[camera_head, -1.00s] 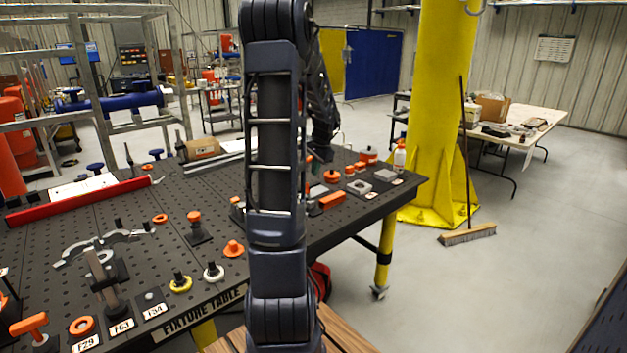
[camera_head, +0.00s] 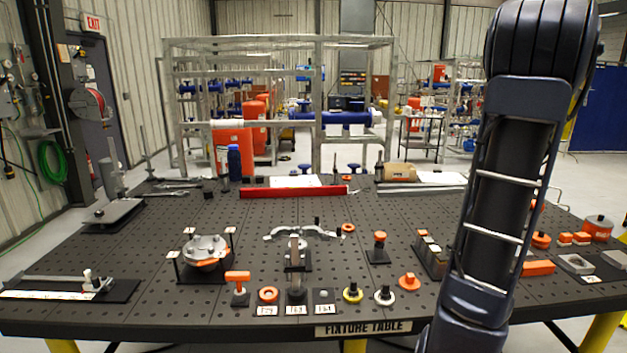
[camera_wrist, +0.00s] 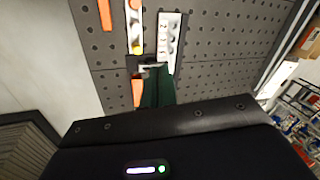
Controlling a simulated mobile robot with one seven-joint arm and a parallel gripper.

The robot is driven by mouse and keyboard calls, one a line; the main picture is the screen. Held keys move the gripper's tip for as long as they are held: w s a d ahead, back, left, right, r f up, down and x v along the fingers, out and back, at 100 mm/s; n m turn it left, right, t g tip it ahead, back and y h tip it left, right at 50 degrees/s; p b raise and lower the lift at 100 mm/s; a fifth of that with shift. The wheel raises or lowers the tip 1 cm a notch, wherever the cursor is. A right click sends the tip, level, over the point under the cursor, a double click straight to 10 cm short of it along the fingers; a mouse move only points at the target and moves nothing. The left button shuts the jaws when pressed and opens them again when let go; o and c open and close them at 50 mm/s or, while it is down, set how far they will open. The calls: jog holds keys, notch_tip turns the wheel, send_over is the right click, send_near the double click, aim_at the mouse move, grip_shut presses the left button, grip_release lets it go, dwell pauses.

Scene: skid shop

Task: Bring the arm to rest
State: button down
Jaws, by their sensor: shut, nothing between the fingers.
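My arm (camera_head: 505,190) stands upright at the right of the head view, in front of the fixture table (camera_head: 140,260). My gripper is not visible in the head view. In the wrist view my gripper (camera_wrist: 150,70) shows as dark green fingers, shut and empty. Behind them is a dark perforated surface (camera_wrist: 105,48) with orange pieces (camera_wrist: 106,14) and a pale strip with round marks (camera_wrist: 168,40). I cannot tell whether the fingertips touch anything.
The table bears a clamp fixture (camera_head: 203,250), a red bar (camera_head: 293,191), an orange T-handle (camera_head: 238,277) and several knobs and rings along its front. Orange parts and grey blocks (camera_head: 575,263) lie at the right, beside my arm. Metal frames (camera_head: 320,100) stand behind the table.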

jog(key=s+a+r+n, duration=0.1)
jog(key=a+r+n, duration=0.25)
jog(key=a, duration=0.75)
jog(key=s+a+n, duration=0.5)
jog(key=s+a, duration=0.3)
jog(key=a, duration=0.3)
jog(key=s+a+n+t, duration=0.1)
jog(key=s+a+n, duration=0.5)
jog(key=a, duration=0.6)
jog(key=shift+s, duration=0.95)
jog(key=shift+r, duration=0.1)
